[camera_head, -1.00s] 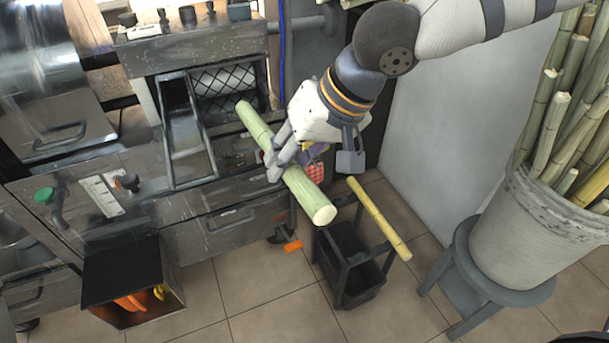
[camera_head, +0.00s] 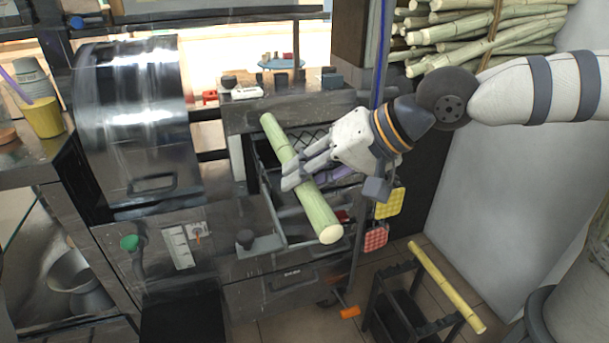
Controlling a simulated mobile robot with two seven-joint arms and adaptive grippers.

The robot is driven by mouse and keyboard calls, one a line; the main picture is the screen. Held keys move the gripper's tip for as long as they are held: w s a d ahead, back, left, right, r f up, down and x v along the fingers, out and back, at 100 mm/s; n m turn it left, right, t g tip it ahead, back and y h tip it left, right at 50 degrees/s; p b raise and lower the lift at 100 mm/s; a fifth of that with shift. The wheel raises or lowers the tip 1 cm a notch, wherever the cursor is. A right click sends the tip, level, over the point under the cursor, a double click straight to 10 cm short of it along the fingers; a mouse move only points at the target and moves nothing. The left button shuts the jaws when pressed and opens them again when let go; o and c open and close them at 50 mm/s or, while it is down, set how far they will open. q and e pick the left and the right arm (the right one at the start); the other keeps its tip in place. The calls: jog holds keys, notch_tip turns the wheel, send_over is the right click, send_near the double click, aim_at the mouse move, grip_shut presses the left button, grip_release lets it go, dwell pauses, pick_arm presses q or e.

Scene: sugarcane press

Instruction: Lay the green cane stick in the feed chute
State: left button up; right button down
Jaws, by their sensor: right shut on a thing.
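The green cane stick (camera_head: 319,210) is pale green and slants from upper left to lower right, its cut end facing me. My right gripper (camera_head: 292,180) is shut on it near its middle and holds it in the air in front of the press. The metal feed chute (camera_head: 267,212) is behind and below the stick, partly hidden by the stick and my gripper. A dark mesh opening shows behind my fingers. My left gripper is not in view.
A yellow cane piece (camera_head: 446,286) lies across a dark stand (camera_head: 395,310) at lower right. Yellow and red pads (camera_head: 376,238) hang beside the press. A shiny metal drum (camera_head: 135,120) stands at left. Cane stalks (camera_head: 490,35) are stacked at upper right.

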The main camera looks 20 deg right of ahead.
jog(key=shift+f+b, duration=0.4)
jog(key=shift+f, duration=3)
jog(key=c, duration=1.2)
grip_release()
